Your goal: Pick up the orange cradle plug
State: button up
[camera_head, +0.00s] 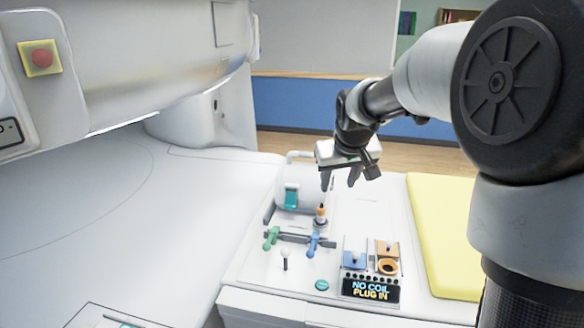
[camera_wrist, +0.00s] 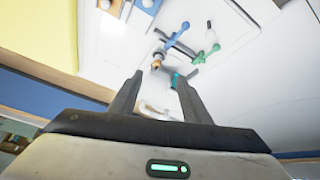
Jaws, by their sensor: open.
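The orange plug (camera_head: 321,211) stands upright on the white console, with an orange upper part and a greyish lower part. It sits by the grey cradle rail, behind the blue-handled piece. In the wrist view the orange plug (camera_wrist: 157,62) shows just beyond the gap between my fingertips. My gripper (camera_head: 340,181) is open and empty, above and slightly right of the plug, pointing down. Both fingers of my gripper (camera_wrist: 159,76) show apart in the wrist view. I see no contact with the plug.
A blue-handled piece (camera_head: 313,244) and a green one (camera_head: 272,237) lie close in front. A white cylinder (camera_head: 302,187) stands behind. A blue socket (camera_head: 355,260), an orange socket (camera_head: 388,267) and a "NO COIL PLUG IN" display (camera_head: 370,290) are front right. A yellow pad (camera_head: 440,220) lies right.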

jog(key=y, duration=0.1)
send_near(322, 209)
jog(key=shift+p+x, duration=1.05)
jog(key=shift+x, duration=3.65)
jog(key=shift+c, duration=0.2)
jog(key=shift+r, duration=0.1)
grip_shut()
